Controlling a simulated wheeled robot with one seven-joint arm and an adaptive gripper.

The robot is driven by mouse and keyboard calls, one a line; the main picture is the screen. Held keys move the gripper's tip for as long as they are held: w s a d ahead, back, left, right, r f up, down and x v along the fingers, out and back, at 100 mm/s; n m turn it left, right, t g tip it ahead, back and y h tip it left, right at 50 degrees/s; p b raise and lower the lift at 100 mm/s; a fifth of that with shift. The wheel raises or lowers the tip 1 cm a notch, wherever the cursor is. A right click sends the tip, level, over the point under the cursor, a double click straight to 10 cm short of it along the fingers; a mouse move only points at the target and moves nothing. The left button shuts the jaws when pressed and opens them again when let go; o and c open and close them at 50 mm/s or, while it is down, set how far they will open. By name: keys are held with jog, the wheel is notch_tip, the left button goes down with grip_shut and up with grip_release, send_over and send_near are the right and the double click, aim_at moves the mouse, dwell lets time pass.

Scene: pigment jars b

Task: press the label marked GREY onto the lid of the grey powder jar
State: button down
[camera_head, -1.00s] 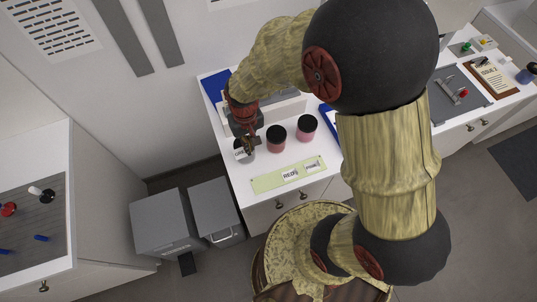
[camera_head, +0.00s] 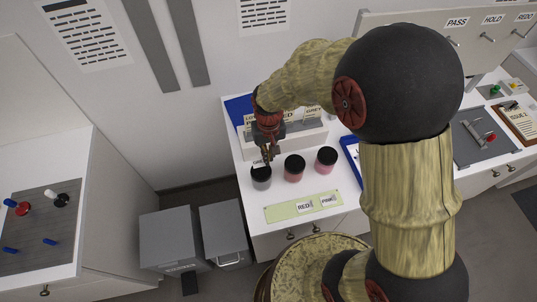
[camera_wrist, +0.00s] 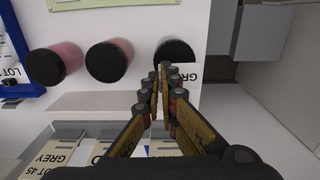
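The grey jar (camera_head: 261,181) with its black lid stands at the left of the row on the white table. The lid also shows in the wrist view (camera_wrist: 176,51). My gripper (camera_head: 267,160) points down right over this jar. In the wrist view its fingertips (camera_wrist: 163,70) are nearly together at the lid's near edge. The white label marked GREY (camera_wrist: 188,73) sits at the fingertips, upside down and partly hidden by a finger, overlapping the lid's edge in the picture. I cannot tell whether the label touches the lid.
Two more black-lidded jars, red (camera_head: 293,172) and pink (camera_head: 326,160), stand to the right. A pale green strip (camera_head: 285,212) with RED and PINK labels lies in front. A white box (camera_head: 296,142) with cards stands behind. Grey bins (camera_head: 171,240) stand left of the table.

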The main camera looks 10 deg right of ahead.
aim_at(268, 170)
jog(key=shift+f+b, duration=1.55)
jog(key=shift+f, duration=1.05)
jog(key=shift+f+b, duration=0.35)
jog(key=shift+f, duration=0.25)
jog(key=c, duration=2.6)
grip_release()
jog(key=o, duration=0.6)
jog(key=shift+o, duration=0.2)
jog(key=shift+r, duration=0.1)
jog(key=shift+r+p, duration=2.15)
jog(key=shift+r, duration=0.8)
